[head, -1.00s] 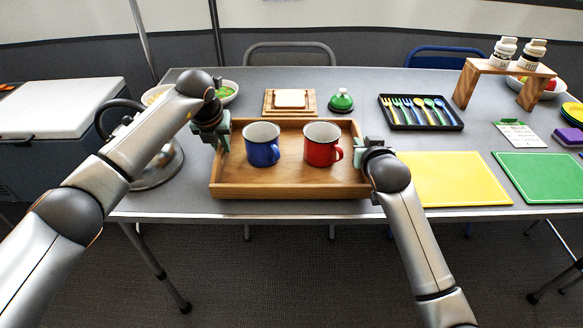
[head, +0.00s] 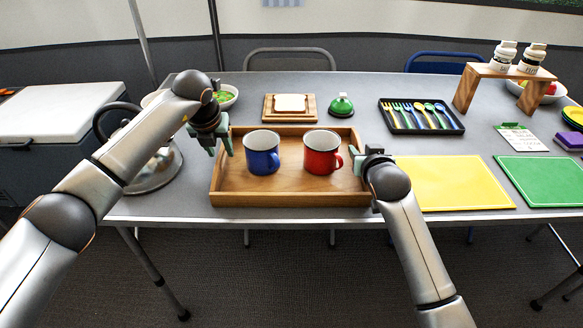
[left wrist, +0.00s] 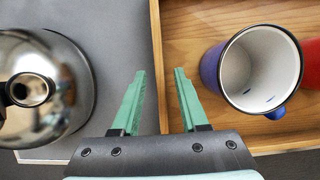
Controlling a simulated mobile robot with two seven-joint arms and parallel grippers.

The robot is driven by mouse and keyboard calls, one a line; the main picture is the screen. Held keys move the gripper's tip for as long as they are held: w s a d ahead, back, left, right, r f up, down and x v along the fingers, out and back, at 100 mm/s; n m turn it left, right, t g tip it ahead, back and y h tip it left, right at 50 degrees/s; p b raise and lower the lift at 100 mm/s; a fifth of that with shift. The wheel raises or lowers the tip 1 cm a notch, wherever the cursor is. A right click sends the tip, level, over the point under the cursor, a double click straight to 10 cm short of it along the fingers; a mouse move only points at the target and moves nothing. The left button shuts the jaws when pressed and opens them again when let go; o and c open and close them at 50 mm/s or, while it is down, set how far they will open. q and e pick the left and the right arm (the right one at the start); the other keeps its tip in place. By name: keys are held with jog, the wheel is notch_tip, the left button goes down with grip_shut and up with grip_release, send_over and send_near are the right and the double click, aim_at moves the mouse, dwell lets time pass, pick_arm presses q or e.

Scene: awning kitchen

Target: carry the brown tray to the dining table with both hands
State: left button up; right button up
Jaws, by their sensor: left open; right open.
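The brown tray (head: 290,199) rests on the grey table near its front edge, with a blue mug (head: 262,155) and a red mug (head: 321,155) standing upright in it. My left gripper (head: 225,148) is open at the tray's left wall. In the left wrist view its open fingers (left wrist: 159,90) lie on either side of the tray's left wall (left wrist: 156,50), seen from above; I cannot tell whether they touch it. My right gripper (head: 358,155) is open at the tray's right wall. Its fingers are partly hidden by the wrist.
A steel kettle (head: 155,172) stands close on the tray's left, beside my left arm. A yellow mat (head: 455,183) lies on the right. A wooden board (head: 290,110) and a green bell (head: 341,105) are behind the tray. A cutlery tray (head: 420,128) is at the back right.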

pick_arm(q)
jog(key=v, duration=1)
pick_arm(e)
jog(key=v, duration=1.2)
